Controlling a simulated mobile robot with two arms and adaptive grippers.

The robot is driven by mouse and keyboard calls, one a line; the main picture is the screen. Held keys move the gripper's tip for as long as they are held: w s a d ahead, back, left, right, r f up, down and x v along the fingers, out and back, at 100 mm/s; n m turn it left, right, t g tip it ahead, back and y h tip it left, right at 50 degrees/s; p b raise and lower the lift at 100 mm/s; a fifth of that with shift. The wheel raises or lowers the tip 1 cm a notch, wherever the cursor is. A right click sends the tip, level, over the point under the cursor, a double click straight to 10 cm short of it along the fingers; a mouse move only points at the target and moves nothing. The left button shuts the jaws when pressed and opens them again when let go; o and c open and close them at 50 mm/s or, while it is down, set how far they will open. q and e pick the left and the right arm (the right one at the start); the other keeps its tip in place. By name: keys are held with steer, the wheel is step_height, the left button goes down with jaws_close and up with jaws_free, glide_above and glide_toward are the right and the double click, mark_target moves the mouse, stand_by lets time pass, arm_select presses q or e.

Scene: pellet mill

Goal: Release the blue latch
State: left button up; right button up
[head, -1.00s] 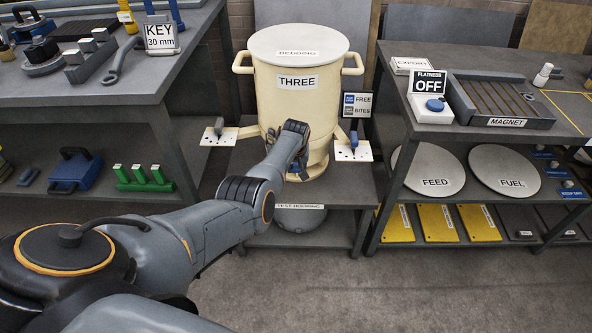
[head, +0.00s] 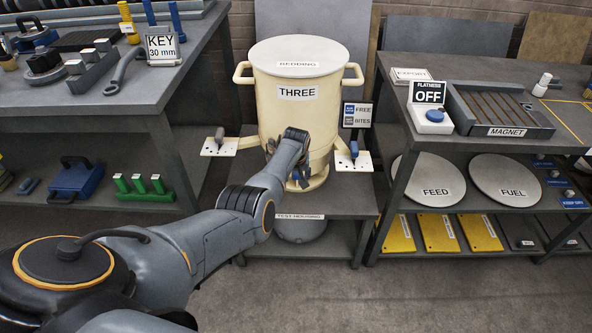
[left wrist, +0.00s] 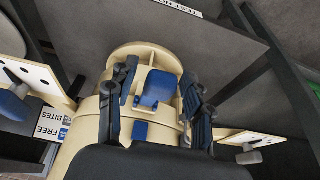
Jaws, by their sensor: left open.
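A cream pot labelled THREE (head: 297,115) stands upright on the middle bench. Low on its front is a blue latch (left wrist: 158,90), clearest in the left wrist view, with a small blue piece (left wrist: 140,131) beside it. My left gripper (left wrist: 158,76) is open, with one dark finger on each side of the latch. I cannot tell whether the fingers touch it. In the head view my left wrist covers most of the latch area, and only bits of blue show beneath it. My right gripper is not in view.
A FREE/BITES sign (head: 357,115) stands right of the pot. White brackets flank it, the left with a grey handle (head: 219,138), the right with a blue handle (head: 354,148). Side benches (head: 90,103) hold tools and the magnet plate (head: 498,112).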

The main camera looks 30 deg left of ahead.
arm_select(q)
steer(key=v, duration=1.2)
steer(key=shift+f, duration=0.1)
steer(key=s+d+f+m, duration=0.25)
steer(key=s+f, duration=0.45)
steer(key=f, duration=0.4)
steer(key=s+d+f+m+g, duration=0.1)
steer(key=s+d+f, duration=0.2)
steer(key=s+f, duration=0.6)
steer(key=s+d+f+m, duration=0.2)
steer(key=s+f, duration=0.2)
steer(key=f, duration=1)
steer(key=s+d+f+m, duration=0.1)
steer(key=s+f, duration=0.3)
steer(key=s, duration=0.8)
steer(key=s+d+f+m+h, duration=0.1)
steer(key=s+d+f, duration=0.3)
steer(key=s, duration=0.8)
steer(key=s+d+f+m+g+h, duration=0.1)
steer(key=s+f, duration=0.3)
steer(key=s, duration=0.7)
steer(key=shift+s+d+f, duration=0.4)
steer(key=shift+d, duration=0.45)
